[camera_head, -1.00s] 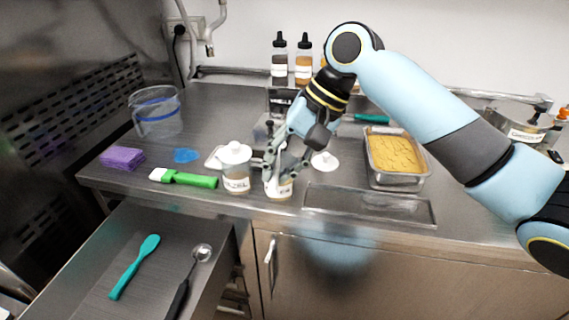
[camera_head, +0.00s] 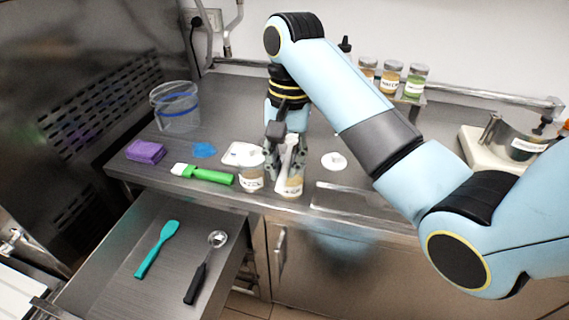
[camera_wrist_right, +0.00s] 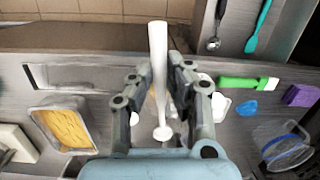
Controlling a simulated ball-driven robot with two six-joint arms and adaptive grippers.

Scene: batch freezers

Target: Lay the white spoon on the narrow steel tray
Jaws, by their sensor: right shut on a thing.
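My right gripper (camera_head: 286,150) is shut on the white spoon (camera_head: 289,158), just above or at the front jar (camera_head: 291,184) on the counter. In the right wrist view the spoon (camera_wrist_right: 158,62) stands between the fingers (camera_wrist_right: 157,75) as a long white piece. I cannot tell whether its lower end is inside the jar. In the right wrist view the tray (camera_wrist_right: 72,78) is left of the gripper and looks empty. My left gripper is not in view.
A second jar (camera_head: 250,178) stands left of the front jar. A white lid (camera_head: 334,161) lies behind the tray. A green-handled brush (camera_head: 205,174), purple sponge (camera_head: 146,151) and clear jug (camera_head: 176,106) are left. A yellow-filled pan (camera_wrist_right: 65,122) is beyond the tray. An open drawer (camera_head: 120,250) holds utensils.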

